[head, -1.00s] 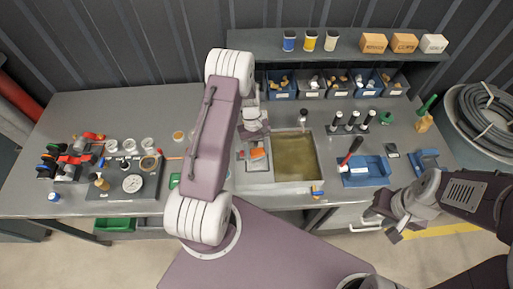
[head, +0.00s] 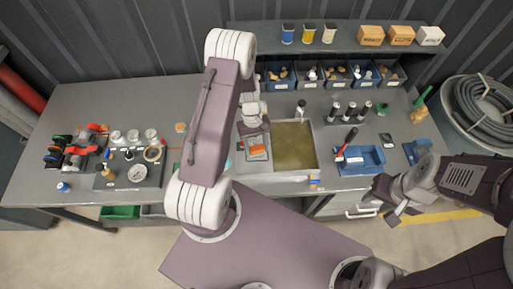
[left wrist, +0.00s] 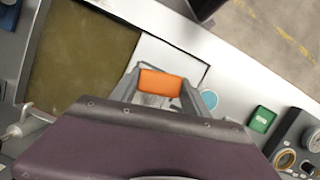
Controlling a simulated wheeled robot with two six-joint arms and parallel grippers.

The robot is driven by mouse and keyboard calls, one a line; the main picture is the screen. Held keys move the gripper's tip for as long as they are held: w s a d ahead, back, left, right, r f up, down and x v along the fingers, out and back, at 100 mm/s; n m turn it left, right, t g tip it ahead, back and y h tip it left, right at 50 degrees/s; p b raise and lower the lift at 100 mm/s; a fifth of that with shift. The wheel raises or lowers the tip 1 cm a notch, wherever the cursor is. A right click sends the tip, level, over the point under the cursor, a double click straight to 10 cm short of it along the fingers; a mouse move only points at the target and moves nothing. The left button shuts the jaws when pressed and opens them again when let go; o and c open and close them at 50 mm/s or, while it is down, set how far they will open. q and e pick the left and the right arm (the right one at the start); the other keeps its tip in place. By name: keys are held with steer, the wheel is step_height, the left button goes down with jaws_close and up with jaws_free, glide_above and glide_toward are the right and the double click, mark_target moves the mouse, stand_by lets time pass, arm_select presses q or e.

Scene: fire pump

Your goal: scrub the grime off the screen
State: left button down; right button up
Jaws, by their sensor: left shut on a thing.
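A framed tray on the bench has a flat brownish-green area (head: 294,148), which also shows in the left wrist view (left wrist: 80,55). I cannot tell whether this is the grimy screen or murky liquid. A pale section lies beside it. My left gripper (head: 255,140) is over the pale section, its fingers closed around an orange block (left wrist: 162,84). Something whitish shows under the block; whether it is bristles or mesh is unclear. Whether it touches the surface is unclear. My right gripper (head: 390,202) hangs empty in front of the bench at right, its opening unclear.
A blue tray (head: 375,168) with a red and black tool is right of the framed tray. Dark cylinders (head: 350,112) stand behind it. A gauge board (head: 112,180) is at left. Parts bins (head: 335,77) line the back. A hose coil (head: 480,105) is at far right.

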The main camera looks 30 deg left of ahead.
mark_target(258, 150)
arm_select(q)
steer(key=shift+r+p, duration=0.65)
steer(key=shift+r, duration=0.65)
step_height(258, 150, up, 3)
steer(key=p, duration=0.2)
steer(key=shift+r+p, duration=0.1)
steer(key=shift+p, duration=0.25)
steer(key=shift+w, duration=0.1)
